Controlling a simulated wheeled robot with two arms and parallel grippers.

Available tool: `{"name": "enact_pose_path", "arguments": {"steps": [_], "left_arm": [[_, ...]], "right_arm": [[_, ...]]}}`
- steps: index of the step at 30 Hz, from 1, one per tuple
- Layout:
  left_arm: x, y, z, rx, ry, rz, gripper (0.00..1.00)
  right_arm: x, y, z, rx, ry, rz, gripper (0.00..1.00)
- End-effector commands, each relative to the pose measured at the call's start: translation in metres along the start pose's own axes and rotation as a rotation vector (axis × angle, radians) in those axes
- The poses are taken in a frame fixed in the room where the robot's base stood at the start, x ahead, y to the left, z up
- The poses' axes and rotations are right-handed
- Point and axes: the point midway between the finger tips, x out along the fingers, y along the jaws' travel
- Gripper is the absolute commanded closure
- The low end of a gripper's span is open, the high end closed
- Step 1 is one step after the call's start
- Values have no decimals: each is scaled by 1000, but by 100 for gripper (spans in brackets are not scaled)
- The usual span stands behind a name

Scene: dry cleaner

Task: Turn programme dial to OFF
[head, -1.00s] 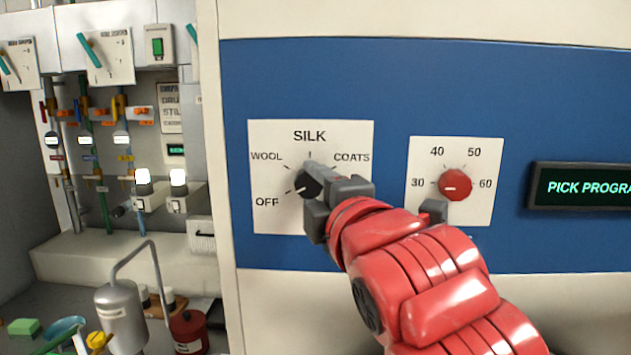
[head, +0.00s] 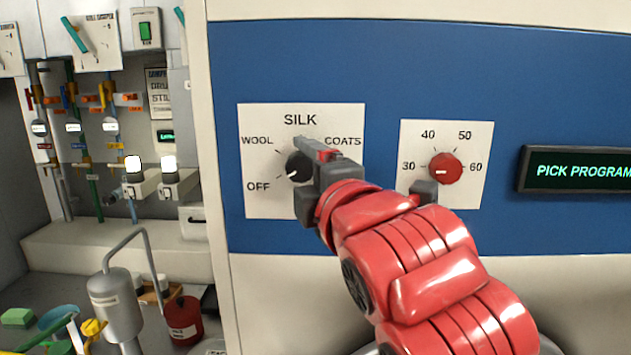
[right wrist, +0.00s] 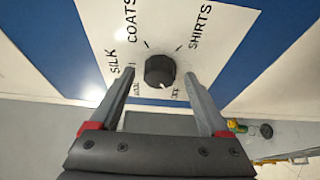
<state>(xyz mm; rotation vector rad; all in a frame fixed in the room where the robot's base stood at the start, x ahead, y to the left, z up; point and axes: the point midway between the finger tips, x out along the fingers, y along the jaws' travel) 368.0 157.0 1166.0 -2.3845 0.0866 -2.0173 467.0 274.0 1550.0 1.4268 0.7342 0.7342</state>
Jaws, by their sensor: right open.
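The programme dial (head: 297,167) is a black round knob on a white plate (head: 262,207) marked OFF, WOOL, SILK and COATS. Its white pointer aims down and left, toward the OFF mark. My right gripper (head: 306,172) is at the dial, open, partly covering its right side and the plate's right part. In the right wrist view the dial (right wrist: 159,71) shows just beyond and between the tips of the open gripper (right wrist: 160,80), with gaps on both sides. A SHIRTS label also shows there. My left gripper is out of view.
A red dial (head: 445,168) on a second white plate sits right of my gripper. A dark display (head: 575,171) is farther right. At left are pipes, a grey metal canister (head: 116,300) and a red can (head: 183,318).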

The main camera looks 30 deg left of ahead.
Motion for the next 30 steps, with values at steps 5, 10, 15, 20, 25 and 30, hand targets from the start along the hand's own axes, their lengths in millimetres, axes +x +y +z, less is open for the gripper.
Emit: {"name": "enact_pose_path", "arguments": {"steps": [5,10,15,20,25,30], "left_arm": [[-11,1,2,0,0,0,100],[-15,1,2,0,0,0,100],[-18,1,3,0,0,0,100],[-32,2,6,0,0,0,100],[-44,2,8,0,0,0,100],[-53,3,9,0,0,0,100]], "right_arm": [[-19,-1,1,-1,-1,8,20],[-38,3,2,-4,-4,13,20],[-52,2,2,-3,-4,9,20],[-83,-2,3,-4,-8,11,20],[-120,-2,3,-3,-11,9,20],[-150,-1,2,-2,-6,7,20]]}}
